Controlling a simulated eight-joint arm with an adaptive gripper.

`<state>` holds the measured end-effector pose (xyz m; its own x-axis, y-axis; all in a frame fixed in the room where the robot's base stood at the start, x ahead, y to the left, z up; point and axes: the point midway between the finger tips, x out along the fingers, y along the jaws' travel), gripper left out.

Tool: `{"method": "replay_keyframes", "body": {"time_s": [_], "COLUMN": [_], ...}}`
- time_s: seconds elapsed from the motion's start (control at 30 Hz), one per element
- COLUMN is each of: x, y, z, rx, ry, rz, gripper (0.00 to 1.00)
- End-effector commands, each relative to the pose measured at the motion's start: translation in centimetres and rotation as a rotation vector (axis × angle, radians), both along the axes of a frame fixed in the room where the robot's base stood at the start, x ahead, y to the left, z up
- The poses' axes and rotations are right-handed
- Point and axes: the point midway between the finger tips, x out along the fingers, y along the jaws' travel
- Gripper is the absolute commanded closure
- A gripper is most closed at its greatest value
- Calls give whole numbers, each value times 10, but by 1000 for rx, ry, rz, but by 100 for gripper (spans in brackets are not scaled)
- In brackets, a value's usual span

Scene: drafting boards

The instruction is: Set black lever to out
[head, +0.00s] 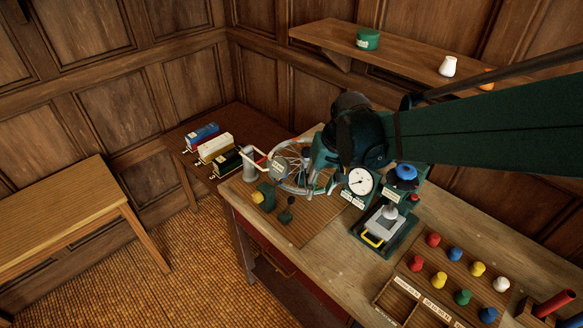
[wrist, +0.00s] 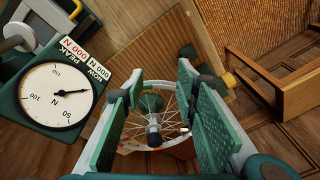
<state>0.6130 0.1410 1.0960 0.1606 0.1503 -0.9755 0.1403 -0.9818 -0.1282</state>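The black lever unit (head: 228,162) is the nearest of three lever boxes in a row on the dark side table, in the head view. Its handle is too small to tell which position it is set to. It does not show in the wrist view. My gripper (head: 322,172) is to the right of it, over the workbench beside the spoked wheel, and partly hidden by my arm. In the wrist view my gripper (wrist: 160,100) is open, with its green pads apart and nothing held between them. The wheel (wrist: 172,115) shows beyond and between the pads.
A white lever box (head: 214,148) and a blue one (head: 202,136) stand beyond the black one. A spoked wheel (head: 288,170) and grey post (head: 249,162) stand close right. A dial gauge (head: 359,182) and coloured knobs (head: 455,254) are further right. A wooden bench (head: 65,215) is left.

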Motion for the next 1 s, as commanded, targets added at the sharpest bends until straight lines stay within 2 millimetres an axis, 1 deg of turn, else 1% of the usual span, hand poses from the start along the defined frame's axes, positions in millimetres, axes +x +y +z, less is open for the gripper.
{"method": "replay_keyframes", "body": {"time_s": [0.1,0.27,0.6,0.8,1.0], "x": [11,22,40,45,46], "y": [12,27,58,69,72], "z": [0,-7,-25,-35,-39], "rx": [2,7,10,13,13], "ry": [28,66,146,175,184], "rz": [13,31,67,80,84], "gripper": [70,70,70,70,70]}}
